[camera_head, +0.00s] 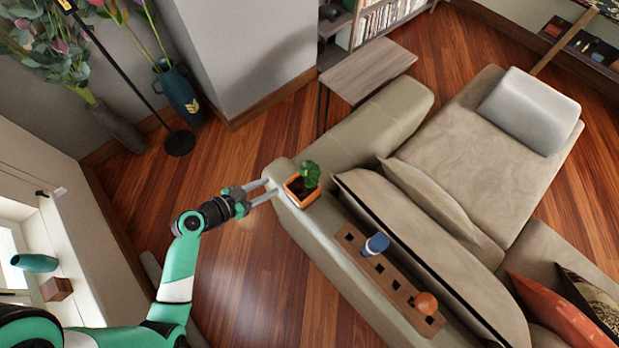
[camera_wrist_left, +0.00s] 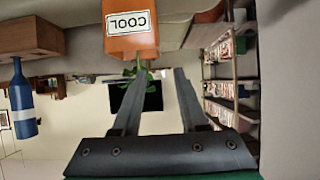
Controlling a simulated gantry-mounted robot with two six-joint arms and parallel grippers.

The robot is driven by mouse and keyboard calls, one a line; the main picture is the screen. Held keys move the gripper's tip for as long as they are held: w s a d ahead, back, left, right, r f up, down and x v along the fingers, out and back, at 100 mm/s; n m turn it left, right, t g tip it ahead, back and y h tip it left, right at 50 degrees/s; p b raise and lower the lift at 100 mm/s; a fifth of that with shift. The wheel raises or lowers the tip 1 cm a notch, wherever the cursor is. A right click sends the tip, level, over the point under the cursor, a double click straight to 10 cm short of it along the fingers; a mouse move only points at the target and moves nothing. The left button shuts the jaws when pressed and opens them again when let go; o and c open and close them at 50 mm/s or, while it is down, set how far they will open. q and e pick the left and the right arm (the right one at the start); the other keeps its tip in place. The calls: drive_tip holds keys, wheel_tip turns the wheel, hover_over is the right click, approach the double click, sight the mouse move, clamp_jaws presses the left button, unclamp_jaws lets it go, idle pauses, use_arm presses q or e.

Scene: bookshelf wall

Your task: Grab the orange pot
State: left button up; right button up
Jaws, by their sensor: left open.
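The orange pot (camera_head: 301,188) holds a small green plant and stands upright on the back ledge of the beige sofa (camera_head: 325,225) in the head view. In the left wrist view, which appears upside down, the pot (camera_wrist_left: 131,32) is at the top centre with a white "COOL" label facing me. My left gripper (camera_head: 270,190) is open and empty, its fingers pointing at the pot's left side. In the wrist view the left gripper's fingertips (camera_wrist_left: 158,72) lie just short of the pot in the picture; the exact gap is unclear. My right gripper is not in view.
A brown slotted wooden holder (camera_head: 385,270) with a blue cup (camera_head: 376,244) and an orange round object (camera_head: 426,303) lies along the sofa back. A small side table (camera_head: 368,70) stands behind.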

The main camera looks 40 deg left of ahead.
sight(290, 179)
use_arm(q)
drive_tip(key=x, duration=0.7)
drive_tip(key=b+x, duration=0.1)
drive_tip(key=x, duration=0.2)
drive_tip(key=shift+d+f, duration=0.2)
drive_tip(key=shift+f, duration=0.15)
clamp_jaws()
drive_tip(key=shift+r, duration=0.1)
idle(0.8)
